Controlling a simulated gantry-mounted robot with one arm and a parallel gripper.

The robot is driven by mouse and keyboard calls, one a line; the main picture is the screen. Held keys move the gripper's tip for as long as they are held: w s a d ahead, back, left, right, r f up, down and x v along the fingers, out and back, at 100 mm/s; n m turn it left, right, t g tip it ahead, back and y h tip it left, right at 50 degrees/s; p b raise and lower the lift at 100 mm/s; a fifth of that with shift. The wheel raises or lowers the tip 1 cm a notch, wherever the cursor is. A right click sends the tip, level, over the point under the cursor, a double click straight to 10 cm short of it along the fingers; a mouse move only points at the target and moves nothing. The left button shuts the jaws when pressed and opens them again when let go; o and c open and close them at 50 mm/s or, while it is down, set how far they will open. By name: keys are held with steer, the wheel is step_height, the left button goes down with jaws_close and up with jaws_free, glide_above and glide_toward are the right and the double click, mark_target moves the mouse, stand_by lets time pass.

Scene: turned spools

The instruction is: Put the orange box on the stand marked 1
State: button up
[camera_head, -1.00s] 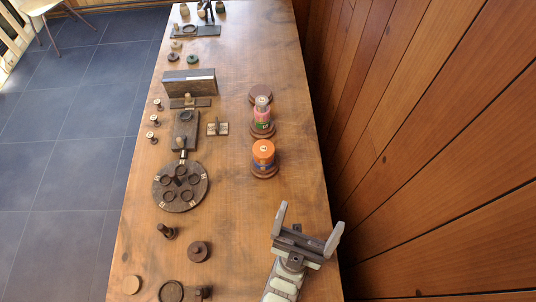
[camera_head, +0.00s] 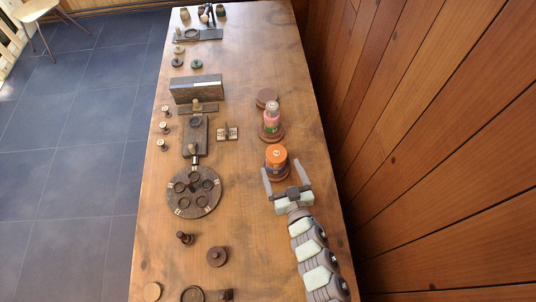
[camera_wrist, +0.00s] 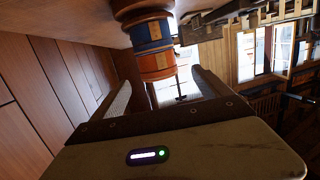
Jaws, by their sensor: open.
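The orange box (camera_head: 276,152) is a round orange tub with a dark blue band. It stands upright on a round brown stand (camera_head: 287,176) on the right side of the table. My gripper (camera_head: 280,165) is open, its fingers pointing toward the box from the near side, one tip on either side of it in the picture. The wrist view shows the box (camera_wrist: 157,64) upside down, ahead of and between the open fingers; I see no grip on it. Farther back is an empty round stand (camera_head: 267,97). I cannot read a number on any stand.
A pink and green bottle (camera_head: 271,117) stands on another round stand (camera_head: 270,136) just behind the box. A dark round plate with rings (camera_head: 211,199) and small turned pieces lie to the left. A wooden wall (camera_head: 430,150) runs along the right. The table's middle strip is mostly clear.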

mark_target(274, 145)
steer(key=x, duration=0.4)
steer(key=shift+w, duration=0.25)
steer(key=x, duration=0.4)
steer(key=shift+w+r+p, duration=0.3)
steer(key=shift+r+p, duration=0.05)
steer(key=shift+p, duration=0.05)
steer(key=shift+w+a+f, duration=0.15)
steer(key=shift+w, duration=0.2)
steer(key=shift+c, duration=0.3)
steer(key=c, duration=1.6)
steer(key=shift+o, duration=0.2)
